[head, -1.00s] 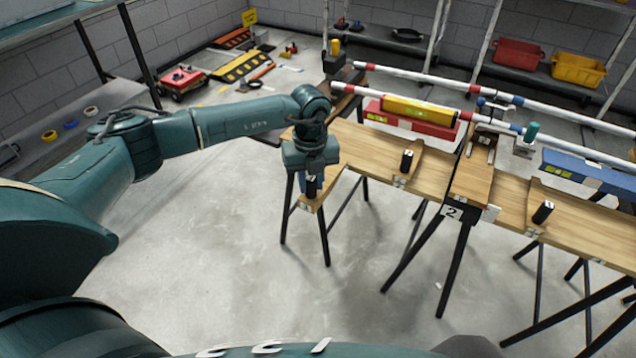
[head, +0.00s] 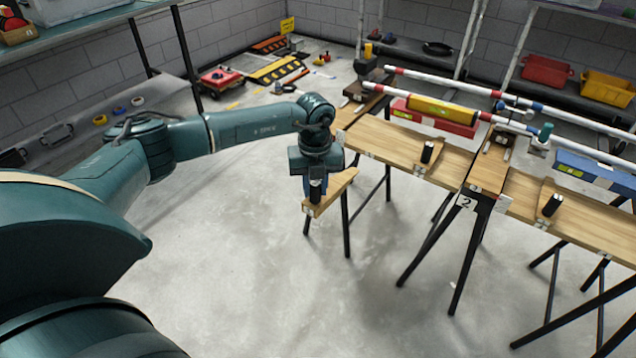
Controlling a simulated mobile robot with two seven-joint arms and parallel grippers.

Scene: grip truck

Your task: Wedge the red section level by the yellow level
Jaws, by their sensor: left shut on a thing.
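The red section (head: 406,112) lies behind the plank table, under the red-and-white pipes. The yellow level (head: 442,111) rests along its top; its bubble is too small to read. My left gripper (head: 315,181) points down and is shut on the black handle of a wooden wedge (head: 339,188). It holds this wedge in the air off the table's near left end, clear of the red section. A second wedge with a black handle (head: 427,153) lies on the planks in front of the red section. A third wedge (head: 552,205) lies further right. My right gripper is not in view.
The plank table (head: 385,137) stands on black trestles, with a plate marked 2 (head: 466,202) at its middle. A blue section (head: 597,170) lies at the right. Red and yellow bins (head: 606,88) stand on the back shelf. The floor in front of the table is clear.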

